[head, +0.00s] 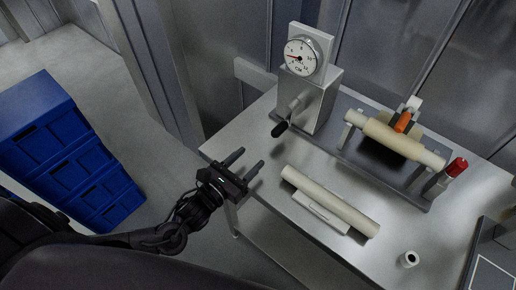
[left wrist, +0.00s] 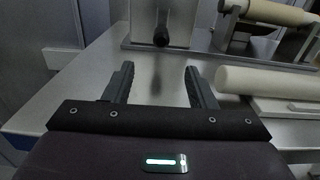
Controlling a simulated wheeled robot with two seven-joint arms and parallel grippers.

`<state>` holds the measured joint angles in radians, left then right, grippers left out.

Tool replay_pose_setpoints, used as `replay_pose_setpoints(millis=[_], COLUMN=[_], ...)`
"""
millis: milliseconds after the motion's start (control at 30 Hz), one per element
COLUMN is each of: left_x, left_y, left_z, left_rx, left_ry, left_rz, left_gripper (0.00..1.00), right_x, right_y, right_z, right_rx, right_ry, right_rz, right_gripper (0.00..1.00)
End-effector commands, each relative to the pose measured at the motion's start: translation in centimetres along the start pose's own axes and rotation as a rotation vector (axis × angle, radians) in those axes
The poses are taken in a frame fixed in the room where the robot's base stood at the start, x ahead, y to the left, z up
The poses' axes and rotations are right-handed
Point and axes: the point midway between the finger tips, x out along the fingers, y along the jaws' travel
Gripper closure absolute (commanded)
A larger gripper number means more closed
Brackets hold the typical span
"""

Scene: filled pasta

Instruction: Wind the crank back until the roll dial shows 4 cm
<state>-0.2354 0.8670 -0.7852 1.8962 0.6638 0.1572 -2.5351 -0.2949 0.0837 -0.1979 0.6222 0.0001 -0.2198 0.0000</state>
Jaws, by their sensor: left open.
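The roll dial (head: 301,57) is a round white gauge with a red needle, on top of a grey metal housing (head: 318,98). The needle points to the left side of its face; the exact reading is too small to tell. The crank (head: 290,115) sticks out of the housing's front and ends in a black handle (head: 279,129). In the left wrist view the black handle (left wrist: 161,37) is straight ahead, beyond the fingers. My left gripper (head: 249,161) is open and empty, in front of the crank and apart from it. My right gripper is not in view.
A pale roller (head: 385,137) sits on the machine's base, with an orange piece (head: 403,122) behind it and a red-topped item (head: 457,167) at its right. A loose cream rolling pin (head: 330,201) lies on the metal table (head: 290,250). Blue crates (head: 70,150) stand at the left.

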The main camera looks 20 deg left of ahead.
Motion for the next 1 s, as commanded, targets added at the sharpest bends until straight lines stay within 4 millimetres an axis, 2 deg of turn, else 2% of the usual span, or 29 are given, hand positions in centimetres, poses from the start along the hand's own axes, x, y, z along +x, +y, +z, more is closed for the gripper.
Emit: replay_pose_setpoints(millis=[267,533,1000], left_x=[1.4,4.5,10.2], left_y=[-0.1,-0.1,-0.2], left_z=[0.1,0.1,0.2], left_rx=[0.012,0.011,0.01], left_ry=[-0.009,-0.009,-0.008], left_rz=[-0.003,-0.002,-0.003], left_gripper=[0.49,0.49,0.49], right_x=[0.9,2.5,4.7], right_y=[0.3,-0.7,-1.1], right_z=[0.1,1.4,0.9], right_rx=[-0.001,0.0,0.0], right_ry=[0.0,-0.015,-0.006], right_rz=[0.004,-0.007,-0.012], right_gripper=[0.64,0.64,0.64])
